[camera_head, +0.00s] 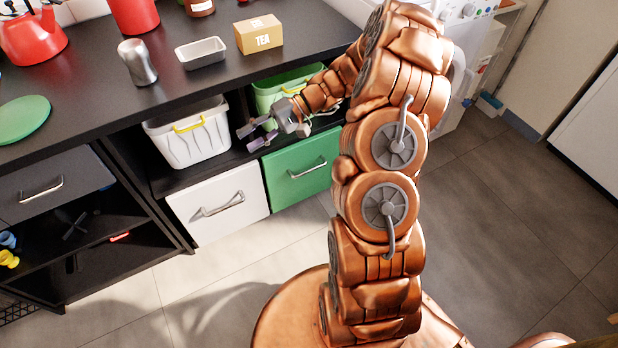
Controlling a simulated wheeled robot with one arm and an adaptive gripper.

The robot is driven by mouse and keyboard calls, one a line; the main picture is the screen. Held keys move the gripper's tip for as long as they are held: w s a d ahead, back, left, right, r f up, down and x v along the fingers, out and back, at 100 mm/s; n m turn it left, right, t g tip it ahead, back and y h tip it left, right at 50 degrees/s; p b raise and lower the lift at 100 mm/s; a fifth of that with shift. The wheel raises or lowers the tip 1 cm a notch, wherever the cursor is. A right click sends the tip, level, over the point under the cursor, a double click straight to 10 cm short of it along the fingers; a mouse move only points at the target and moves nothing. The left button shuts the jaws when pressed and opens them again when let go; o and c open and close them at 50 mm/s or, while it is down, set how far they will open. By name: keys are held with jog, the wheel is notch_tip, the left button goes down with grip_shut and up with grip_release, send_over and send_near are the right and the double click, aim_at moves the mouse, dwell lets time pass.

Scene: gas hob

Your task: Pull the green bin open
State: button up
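A green bin (268,98) sits in the upper shelf opening under the counter, partly hidden by my arm and gripper. Below it is a green drawer front (284,181) with a grey bar handle (308,170); it appears shut. My gripper (252,137) is in front of the shelf opening, just below and left of the green bin. Its fingers are spread and point left, with nothing seen between them. I cannot tell whether it touches anything. My arm covers the area right of the green drawer front.
A white bin (192,138) with a yellow handle stands left of the gripper, above a white drawer front (218,204). The dark counter (100,95) overhangs the shelf. It holds a metal cup (138,63), a tray (201,53) and a tea box (259,35). Floor in front is clear.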

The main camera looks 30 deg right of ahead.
jog(key=w+d+f+m+t+b, duration=0.25)
jog(key=d+f, duration=0.35)
jog(key=f, duration=0.3)
jog(key=w+d+f+m+t+b, duration=0.1)
jog(key=d+f+m+t+b, duration=0.2)
jog(key=d+f, duration=0.45)
jog(key=m+t+h+b, duration=0.2)
jog(key=t+h+b, duration=0.1)
jog(key=t+b, duration=0.25)
send_near(309, 170)
jog(key=x, duration=0.3)
jog(key=shift+f+b+x, duration=0.2)
jog(key=shift+b+x, duration=0.4)
jog(key=shift+x, duration=1.2)
jog(key=shift+f+b+x, duration=0.2)
jog(key=shift+b+x, duration=0.4)
jog(key=shift+x, duration=1.2)
jog(key=shift+w+d, duration=0.1)
jog(key=shift+d, duration=0.05)
jog(key=shift+c, duration=0.3)
grip_shut()
